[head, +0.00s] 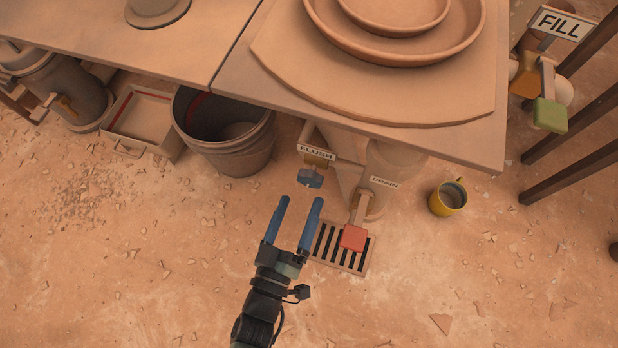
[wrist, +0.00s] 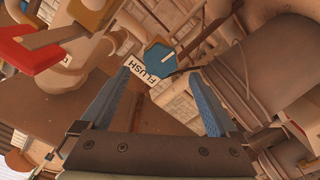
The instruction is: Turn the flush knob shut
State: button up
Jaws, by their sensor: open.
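The flush knob is a small blue knob (head: 310,179) below the FLUSH label (head: 317,152), under the table's front edge. In the wrist view the blue knob (wrist: 160,56) shows a light pointer line on its face, with the FLUSH label (wrist: 148,73) beside it. My gripper (head: 303,199) is open and empty, its two blue fingers pointing toward the knob. In the wrist view the knob lies beyond and between the fingertips (wrist: 160,72), with nothing held. I cannot tell the exact gap to the knob.
The red DRAIN handle (head: 352,238) sits right of my gripper, above a floor grate (head: 326,243). A yellow mug (head: 447,199) stands further right. A dark bucket (head: 228,160) stands left. The table (head: 480,148) overhangs the knob. The green FILL handle (head: 550,115) is at upper right.

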aim_at(308, 182)
jog(key=b+x, duration=0.2)
jog(key=x, duration=0.3)
jog(key=shift+w+d+f, duration=0.1)
jog(key=shift+w+d, duration=0.1)
jog(key=shift+w, duration=0.15)
jog(key=shift+w+d+b, duration=0.1)
jog(key=shift+w+b, duration=0.25)
jog(key=shift+w, duration=0.1)
jog(key=c, duration=1.4)
